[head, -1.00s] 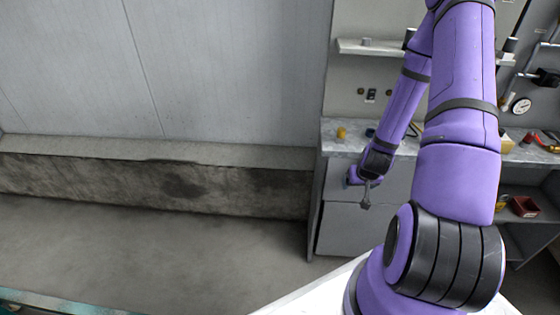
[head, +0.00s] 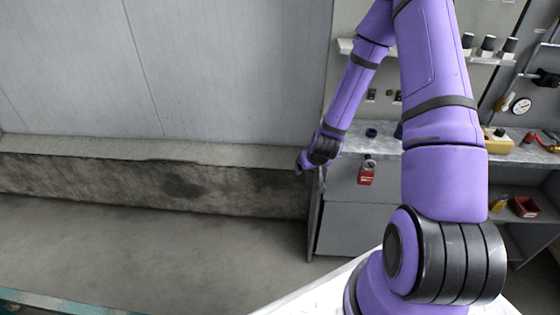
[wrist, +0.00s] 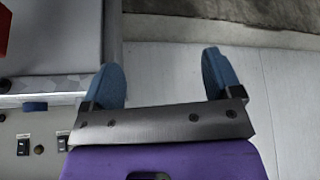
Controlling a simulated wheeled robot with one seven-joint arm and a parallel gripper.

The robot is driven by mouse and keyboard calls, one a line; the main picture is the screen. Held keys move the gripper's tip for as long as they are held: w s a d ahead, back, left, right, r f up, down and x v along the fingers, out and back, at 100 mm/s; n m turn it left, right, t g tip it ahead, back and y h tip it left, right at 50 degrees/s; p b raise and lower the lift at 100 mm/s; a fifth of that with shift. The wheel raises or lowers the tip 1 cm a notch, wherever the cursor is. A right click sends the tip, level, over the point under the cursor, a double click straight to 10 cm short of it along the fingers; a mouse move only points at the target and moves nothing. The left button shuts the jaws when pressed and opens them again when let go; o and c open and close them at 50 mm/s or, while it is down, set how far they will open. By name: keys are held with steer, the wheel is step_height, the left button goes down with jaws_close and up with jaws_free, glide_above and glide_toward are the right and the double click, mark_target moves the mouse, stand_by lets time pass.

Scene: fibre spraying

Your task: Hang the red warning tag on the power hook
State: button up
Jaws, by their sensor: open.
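The red warning tag (head: 366,175) hangs upright against the front of the grey cabinet, just below the counter edge. A small grey loop or hook shows at its top, too small to tell which part is the power hook. A red edge, likely the tag (wrist: 3,32), shows at the upper left of the wrist view. My gripper (head: 299,168) is left of the tag, clear of it, beside the cabinet's left side. In the wrist view its two blue fingers (wrist: 164,70) are wide apart with nothing between them.
The grey counter (head: 385,143) carries a blue knob (head: 371,132) and, farther right, a yellowish box (head: 497,141). A red bin (head: 525,206) sits on the shelf below. A low concrete ledge (head: 230,185) runs along the left wall. The floor there is clear.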

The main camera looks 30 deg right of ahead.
steer(key=w+a+r, duration=0.1)
steer(key=w+a, duration=0.1)
steer(key=a, duration=0.2)
steer(key=w+a+r+n+y, duration=0.1)
steer(key=w+a, duration=0.1)
steer(key=a, duration=0.3)
steer(key=shift+w+r+n+t, duration=0.2)
steer(key=shift+w+n+t, duration=0.1)
steer(key=shift+t, duration=0.1)
steer(key=s+a+r+n, duration=0.15)
steer(key=s+r, duration=0.25)
steer(key=r, duration=0.9)
steer(key=s+a+r, duration=0.2)
steer(key=s+r, duration=0.2)
steer(key=r, duration=1)
steer(key=s+r, duration=0.6)
steer(key=s, duration=0.6)
steer(key=s+d+r+m+g, duration=0.1)
steer(key=s+r, duration=0.6)
steer(key=s, duration=0.4)
steer(key=shift+s+d+r, duration=0.15)
steer(key=shift+s+r, duration=0.1)
steer(key=shift+s, duration=0.1)
